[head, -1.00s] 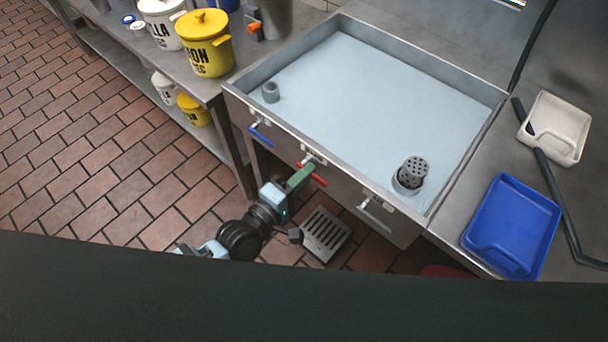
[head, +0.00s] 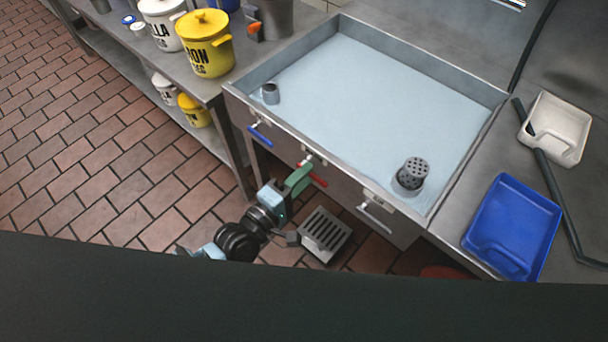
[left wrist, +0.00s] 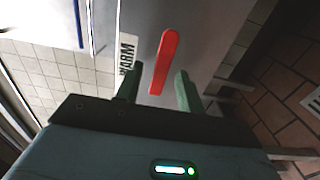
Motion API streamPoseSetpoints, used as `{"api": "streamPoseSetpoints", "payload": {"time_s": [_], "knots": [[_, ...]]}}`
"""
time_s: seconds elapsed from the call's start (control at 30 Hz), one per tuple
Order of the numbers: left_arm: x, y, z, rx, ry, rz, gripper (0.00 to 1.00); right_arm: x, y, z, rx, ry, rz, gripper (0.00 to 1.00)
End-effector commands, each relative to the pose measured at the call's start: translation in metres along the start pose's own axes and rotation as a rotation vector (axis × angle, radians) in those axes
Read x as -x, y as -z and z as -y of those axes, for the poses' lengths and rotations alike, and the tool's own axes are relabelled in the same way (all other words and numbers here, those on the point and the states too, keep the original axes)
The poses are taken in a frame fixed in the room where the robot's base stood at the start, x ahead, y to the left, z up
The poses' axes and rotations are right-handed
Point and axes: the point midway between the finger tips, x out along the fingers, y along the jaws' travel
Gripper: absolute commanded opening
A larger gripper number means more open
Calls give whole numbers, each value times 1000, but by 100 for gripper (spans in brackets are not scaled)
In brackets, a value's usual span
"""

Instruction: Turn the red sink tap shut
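The red sink tap (head: 319,181) is a lever on the front panel of the sink (head: 345,100). In the left wrist view the red lever (left wrist: 164,62) runs lengthwise, tilted slightly, with its near end between my finger pads. My left gripper (head: 299,178) is at this lever and partly hides it in the head view. In the left wrist view its green fingers (left wrist: 158,72) stand apart on either side of the lever, with visible gaps, so it is open. My right gripper is not in view.
A blue-handled tap (head: 260,134) is left of the red one, and a pale handle (head: 376,216) is to its right. A floor grate (head: 325,234) lies below. A blue tray (head: 513,222) and a white tray (head: 556,127) are on the right counter.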

Motion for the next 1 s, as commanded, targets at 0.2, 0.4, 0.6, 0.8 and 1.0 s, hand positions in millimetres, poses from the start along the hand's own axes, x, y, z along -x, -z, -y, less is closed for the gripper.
{"api": "streamPoseSetpoints", "payload": {"time_s": [0.2,0.4,0.6,0.8,1.0], "knots": [[35,0,2,0,3,0,38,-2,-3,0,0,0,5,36],[62,0,1,1,2,0,38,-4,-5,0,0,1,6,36],[71,0,0,1,0,0,38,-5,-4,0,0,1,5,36],[71,0,0,1,0,0,38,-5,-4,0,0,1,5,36],[71,0,0,1,0,0,38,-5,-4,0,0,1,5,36]]}}
